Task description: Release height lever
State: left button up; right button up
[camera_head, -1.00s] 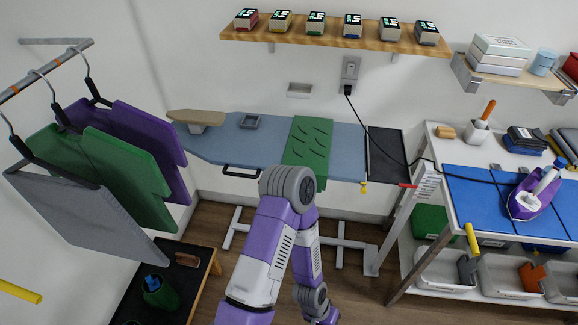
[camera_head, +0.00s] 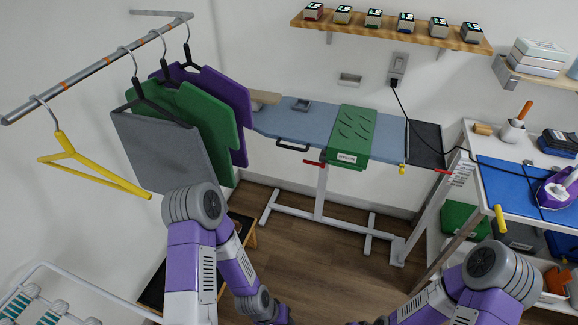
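The ironing board (camera_head: 386,138) stands along the back wall with a blue top. A red lever (camera_head: 315,163) sticks out below its front edge, left of the hanging green cloth. A second red piece (camera_head: 443,171) shows at the right end, near the side table. A yellow knob (camera_head: 402,168) hangs under the front edge. I cannot tell for certain which of these is the height lever. My two arms show in the lower picture, well short of the board. Both grippers are out of view below the frame.
Green cloth (camera_head: 354,126) lies over the board and hangs down its front. The board's white stand (camera_head: 320,194) rests on open wooden floor (camera_head: 310,245). A garment rail (camera_head: 100,64) is at left. The side table (camera_head: 467,137) with a corded purple iron (camera_head: 560,190) is at right.

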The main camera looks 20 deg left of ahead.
aim_at(323, 165)
jog(key=i, duration=1)
jog(key=u, duration=0.45)
jog(key=k, duration=0.45)
jog(key=z, duration=1.4)
jog(key=i, duration=0.8)
jog(key=u, duration=3.35)
